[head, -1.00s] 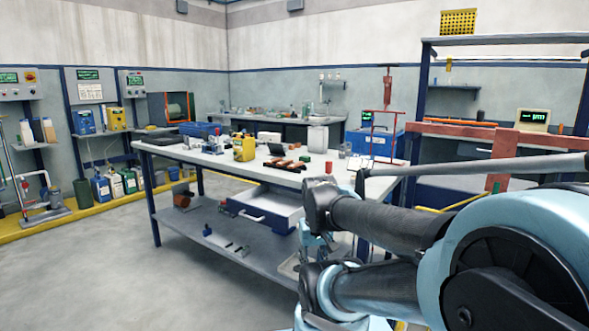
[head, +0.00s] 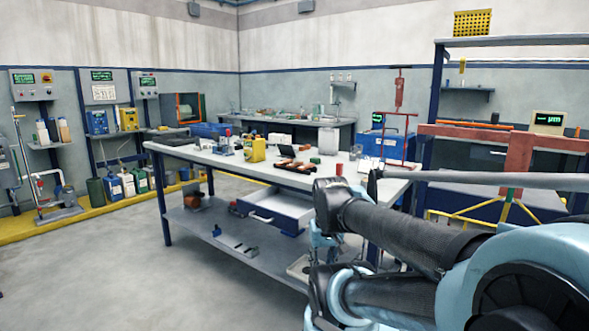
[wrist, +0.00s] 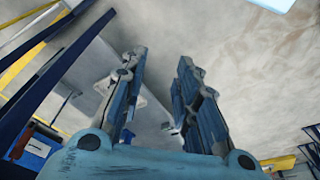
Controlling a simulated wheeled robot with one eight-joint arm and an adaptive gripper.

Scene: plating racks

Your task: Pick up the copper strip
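I cannot single out a copper strip for certain. Several brown-orange bars (head: 296,166) lie on the workbench (head: 372,189) in the head view, too small to tell apart. My gripper (wrist: 160,64) shows in the wrist view with its two fingers well apart and nothing between them. It points at bare floor and lies away from the bars. In the head view my arm covers the right front part of the bench, and the fingers cannot be made out.
A white open drawer (head: 283,207) juts out below the benchtop. A red stand (head: 519,153) is at right. The floor (head: 100,265) left of the bench is clear.

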